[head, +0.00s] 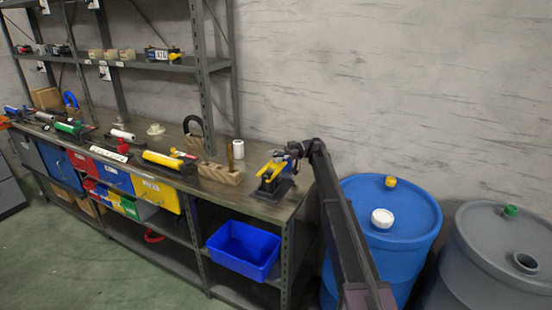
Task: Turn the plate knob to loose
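A yellow device on a dark base (272,181) stands at the right end of the workbench (280,211) in the head view. It may carry the plate knob, but the knob is too small to make out. My arm reaches up from the lower right, and my gripper (281,158) is at the back upper side of the yellow device, overlapping it in the picture. I cannot tell whether they touch. The fingers are too small to show whether they are open or shut.
A wooden block (220,173) and a white roll (238,148) stand left of the device. A blue bin (243,248) sits on the shelf below. A blue barrel (408,240) and a grey barrel (490,260) stand right of the bench. Shelf uprights (206,100) rise behind.

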